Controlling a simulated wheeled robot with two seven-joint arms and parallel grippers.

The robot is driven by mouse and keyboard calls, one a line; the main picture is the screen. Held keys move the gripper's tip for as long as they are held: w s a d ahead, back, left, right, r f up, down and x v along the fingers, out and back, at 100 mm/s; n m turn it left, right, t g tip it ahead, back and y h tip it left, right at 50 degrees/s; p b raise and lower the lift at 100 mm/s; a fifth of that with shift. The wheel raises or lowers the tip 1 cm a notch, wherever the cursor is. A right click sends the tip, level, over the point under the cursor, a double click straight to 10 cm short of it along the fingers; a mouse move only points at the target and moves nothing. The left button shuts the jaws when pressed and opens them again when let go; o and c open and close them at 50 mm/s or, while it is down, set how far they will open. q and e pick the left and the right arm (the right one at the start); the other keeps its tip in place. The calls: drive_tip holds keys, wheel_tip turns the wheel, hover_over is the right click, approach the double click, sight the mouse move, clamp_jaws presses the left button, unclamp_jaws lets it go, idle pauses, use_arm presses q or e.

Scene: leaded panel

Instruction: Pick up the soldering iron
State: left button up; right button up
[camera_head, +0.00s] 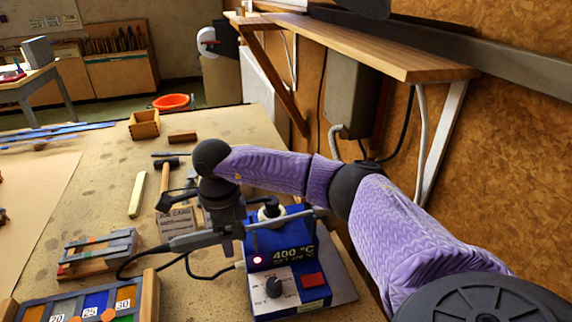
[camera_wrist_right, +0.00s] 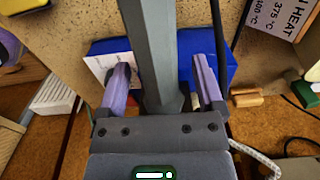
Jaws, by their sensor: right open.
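The soldering iron (camera_head: 195,240) shows in the head view as a grey handle with a thin metal rod, lying across the front of the blue soldering station (camera_head: 318,232). A dark cable runs from the handle's left end. My right gripper (camera_head: 229,240) is over the handle, pointing down, and partly hides it. In the right wrist view, a long grey bar that looks like the iron's handle (camera_wrist_right: 150,45) lies between the two purple fingers of my open right gripper (camera_wrist_right: 163,84). Gaps show on both sides. The blue station (camera_wrist_right: 188,52) is behind it. My left gripper is not in view.
A slotted tray with coloured, numbered compartments (camera_head: 150,297) stands front left, with a small rack (camera_head: 100,252) behind it. A hammer (camera_head: 166,180) and wooden box (camera_head: 144,124) lie further back. A shelf (camera_head: 400,55) overhangs on the right wall.

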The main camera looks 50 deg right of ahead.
drive_tip(key=shift+f, duration=0.95)
drive_tip(key=shift+r, duration=0.1)
clamp_jaws()
